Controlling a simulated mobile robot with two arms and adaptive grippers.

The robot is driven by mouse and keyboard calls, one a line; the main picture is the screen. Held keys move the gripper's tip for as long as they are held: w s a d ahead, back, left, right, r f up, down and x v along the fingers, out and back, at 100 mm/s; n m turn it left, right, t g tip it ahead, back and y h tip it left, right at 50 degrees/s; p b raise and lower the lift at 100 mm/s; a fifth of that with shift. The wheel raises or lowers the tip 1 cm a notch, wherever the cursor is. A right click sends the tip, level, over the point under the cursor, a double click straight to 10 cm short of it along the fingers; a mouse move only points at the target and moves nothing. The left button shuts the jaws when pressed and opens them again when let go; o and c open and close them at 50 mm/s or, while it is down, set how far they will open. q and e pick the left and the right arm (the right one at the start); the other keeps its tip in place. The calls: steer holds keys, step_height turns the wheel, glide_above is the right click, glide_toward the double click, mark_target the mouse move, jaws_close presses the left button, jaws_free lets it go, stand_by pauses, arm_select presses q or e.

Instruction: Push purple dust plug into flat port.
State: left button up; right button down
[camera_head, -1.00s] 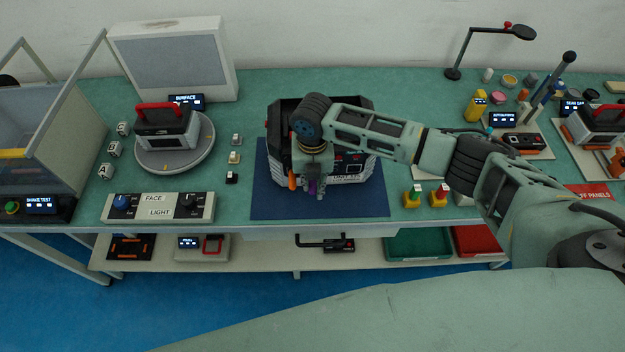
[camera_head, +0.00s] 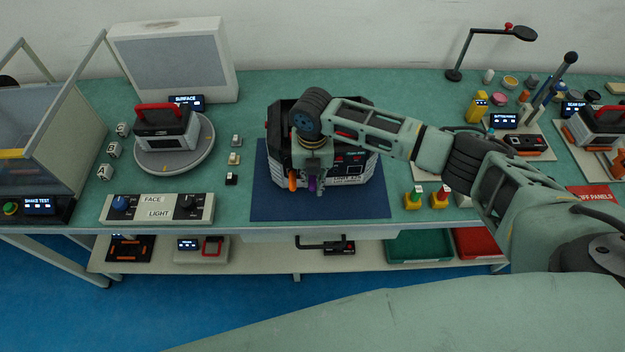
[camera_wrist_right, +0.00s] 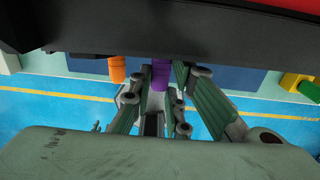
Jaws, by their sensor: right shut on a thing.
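The black-and-grey boxy unit (camera_head: 345,172) sits on a blue mat on the bench. My right gripper (camera_head: 313,190) is at its front left, shut on the purple dust plug (camera_head: 313,183). In the right wrist view the purple plug (camera_wrist_right: 160,73) stands between the fingertips of the right gripper (camera_wrist_right: 158,88), its far end against or close to the dark case edge. The flat port is hidden, so I cannot tell how deep the plug sits. An orange plug (camera_head: 292,181) shows to the left, also in the wrist view (camera_wrist_right: 117,70). My left gripper is out of view.
The blue mat (camera_head: 270,205) has bare room in front of the unit. Two yellow-based pieces (camera_head: 413,198) stand right of it. A control panel (camera_head: 158,209) and small blocks (camera_head: 234,158) lie left. A turntable (camera_head: 190,155) holds another unit.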

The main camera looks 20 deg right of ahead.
mark_target(312, 179)
steer(key=shift+w+d+r, duration=0.1)
steer(key=shift+w, duration=0.3)
steer(key=c, duration=1.6)
jaws_free()
step_height(312, 179, up, 12)
steer(key=shift+f, duration=0.1)
